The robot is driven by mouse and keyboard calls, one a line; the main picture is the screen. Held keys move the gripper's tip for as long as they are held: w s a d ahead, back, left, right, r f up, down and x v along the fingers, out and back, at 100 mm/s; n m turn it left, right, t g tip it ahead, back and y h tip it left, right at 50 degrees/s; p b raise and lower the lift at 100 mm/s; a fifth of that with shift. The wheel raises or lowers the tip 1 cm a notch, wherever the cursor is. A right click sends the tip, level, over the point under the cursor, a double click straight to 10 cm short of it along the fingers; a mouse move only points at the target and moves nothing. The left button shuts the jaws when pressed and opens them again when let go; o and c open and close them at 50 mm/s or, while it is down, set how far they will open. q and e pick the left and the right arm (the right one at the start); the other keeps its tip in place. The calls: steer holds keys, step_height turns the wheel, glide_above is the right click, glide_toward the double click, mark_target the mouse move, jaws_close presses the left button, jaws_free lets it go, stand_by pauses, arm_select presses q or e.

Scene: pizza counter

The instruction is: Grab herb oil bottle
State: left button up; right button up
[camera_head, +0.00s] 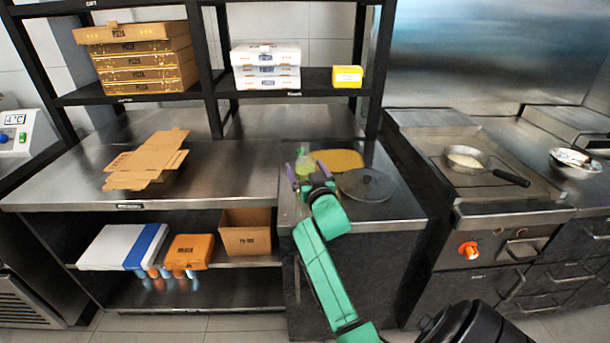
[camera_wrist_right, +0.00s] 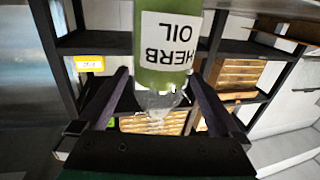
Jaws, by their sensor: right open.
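The herb oil bottle (camera_head: 304,161) is green and stands on the counter right of the middle shelving post. In the right wrist view the bottle (camera_wrist_right: 168,50) fills the upper middle, its white HERB OIL label upside down and its clear end towards me. My right gripper (camera_head: 304,172) is at the bottle and hides its lower part in the head view. In the wrist view its two dark fingers (camera_wrist_right: 158,80) are spread with the bottle between or just beyond their tips, and gaps show at both sides. My left gripper is not in view.
A round dark lid (camera_head: 366,185) and a yellowish board (camera_head: 338,159) lie close to the right of the bottle. Flattened cardboard (camera_head: 147,160) lies on the steel counter (camera_head: 225,180) at left. A shelf with pizza boxes (camera_head: 140,60) stands behind; a pan (camera_head: 467,160) sits on the stove.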

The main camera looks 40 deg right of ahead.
steer(key=shift+w+d+f, duration=0.1)
steer(key=shift+w, duration=0.1)
steer(key=shift+s, duration=0.15)
steer(key=c, duration=0.8)
jaws_close()
steer(key=shift+r, duration=0.2)
